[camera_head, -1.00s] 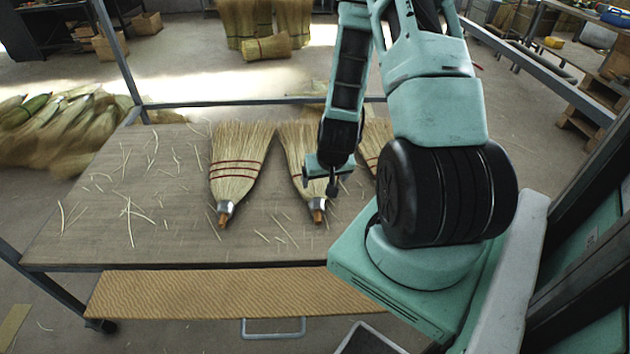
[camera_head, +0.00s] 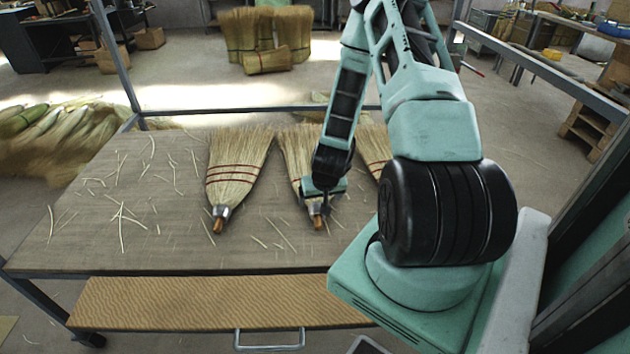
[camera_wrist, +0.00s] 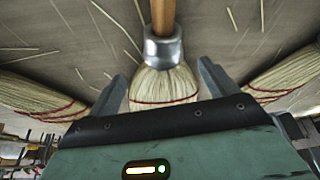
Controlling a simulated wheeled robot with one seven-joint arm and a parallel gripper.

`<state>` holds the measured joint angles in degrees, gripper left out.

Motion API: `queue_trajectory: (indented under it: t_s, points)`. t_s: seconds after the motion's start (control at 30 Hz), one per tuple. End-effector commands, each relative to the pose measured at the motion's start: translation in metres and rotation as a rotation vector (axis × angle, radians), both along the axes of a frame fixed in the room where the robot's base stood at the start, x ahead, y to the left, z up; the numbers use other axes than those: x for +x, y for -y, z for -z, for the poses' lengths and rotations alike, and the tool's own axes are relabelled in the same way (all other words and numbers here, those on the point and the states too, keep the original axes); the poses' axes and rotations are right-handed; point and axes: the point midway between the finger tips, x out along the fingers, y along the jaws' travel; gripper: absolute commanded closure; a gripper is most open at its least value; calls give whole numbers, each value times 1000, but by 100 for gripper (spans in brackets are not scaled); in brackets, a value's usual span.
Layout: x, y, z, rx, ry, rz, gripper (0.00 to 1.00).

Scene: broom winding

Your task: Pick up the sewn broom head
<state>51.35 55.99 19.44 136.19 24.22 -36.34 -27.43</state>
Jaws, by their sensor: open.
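Three straw broom heads lie in a row on the table, with metal collars and short wooden handle stubs. The left broom head (camera_head: 235,165) shows red stitching. The middle broom head (camera_head: 293,155) is partly hidden by my arm; the wrist view shows red stitching on its straw (camera_wrist: 163,88) below the collar. The right broom head (camera_head: 375,148), also red-stitched, is mostly hidden by my arm. My gripper (camera_head: 323,207) is low over the middle broom's collar end. In the wrist view my gripper (camera_wrist: 160,78) is open, its fingers on either side of that broom's shoulder; contact cannot be told.
Loose straws are scattered over the table (camera_head: 90,225), mostly left of the brooms; its left side holds no large object. A metal frame bar runs along the table's back. A drawer (camera_head: 200,302) with a handle is at the front. Straw bundles (camera_head: 265,40) stand behind.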

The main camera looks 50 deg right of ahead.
Motion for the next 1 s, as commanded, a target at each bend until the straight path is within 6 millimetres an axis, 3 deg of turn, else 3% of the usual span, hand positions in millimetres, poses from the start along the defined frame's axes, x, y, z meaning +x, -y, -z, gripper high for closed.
queue_trajectory:
  t_s: [0.3,0.57,0.6,0.67,0.8,1.0]
  points:
    - [15,12,37,3,-1,1,15]
    - [16,13,40,0,0,0,15]
    - [16,13,40,1,-1,0,18]
    - [16,13,40,0,0,0,34]
    - [16,13,40,0,0,0,73]
    - [16,14,39,-1,2,0,78]
